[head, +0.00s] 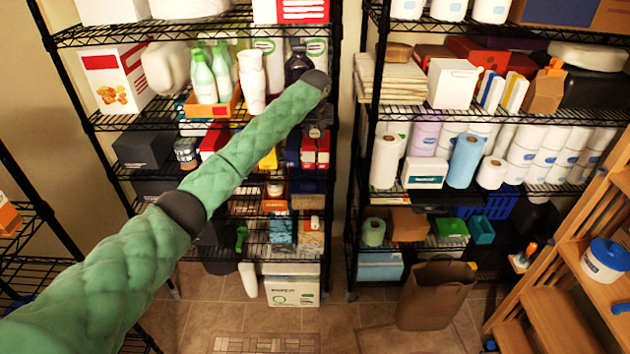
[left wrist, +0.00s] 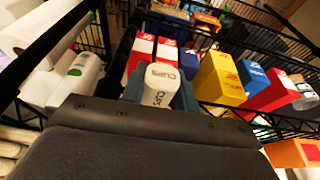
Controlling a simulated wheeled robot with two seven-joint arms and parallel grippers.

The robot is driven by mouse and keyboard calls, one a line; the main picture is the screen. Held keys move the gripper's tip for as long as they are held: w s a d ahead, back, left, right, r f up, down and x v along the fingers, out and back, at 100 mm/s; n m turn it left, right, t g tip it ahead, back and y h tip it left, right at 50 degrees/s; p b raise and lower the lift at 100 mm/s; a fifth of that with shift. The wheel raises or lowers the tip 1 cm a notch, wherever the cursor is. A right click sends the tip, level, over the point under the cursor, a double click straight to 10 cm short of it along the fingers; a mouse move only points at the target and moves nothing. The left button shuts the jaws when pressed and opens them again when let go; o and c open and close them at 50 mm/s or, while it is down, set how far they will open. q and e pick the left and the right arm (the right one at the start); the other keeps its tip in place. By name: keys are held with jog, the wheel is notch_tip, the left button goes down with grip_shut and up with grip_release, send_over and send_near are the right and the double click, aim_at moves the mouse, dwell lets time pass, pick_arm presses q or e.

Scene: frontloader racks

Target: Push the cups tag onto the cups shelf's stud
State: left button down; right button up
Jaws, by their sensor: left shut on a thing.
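The cups tag (left wrist: 160,84) is a white block lettered "CUPS", seen close in the left wrist view. My left gripper (left wrist: 158,92) is shut on it, with a dark finger on either side. In the head view my left gripper (head: 316,129) is small and dark at the right post of the middle rack, just under a shelf edge; the tag cannot be made out there. A stack of white cups (head: 252,84) stands on the shelf (head: 215,117) just above and left of the gripper. I cannot make out the stud. My right gripper is out of view.
Red-and-white boxes (left wrist: 140,50), a yellow box (left wrist: 218,80) and a blue box (left wrist: 255,80) stand behind the tag. A dark bottle (head: 298,64) stands near my wrist. A second rack (head: 368,120) is to the right. A paper bag (head: 435,294) stands on the floor.

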pick_arm(q)
jog(key=shift+w, duration=0.35)
dwell(0.3)
jog(key=c, duration=1)
grip_release()
jog(key=shift+s, duration=3)
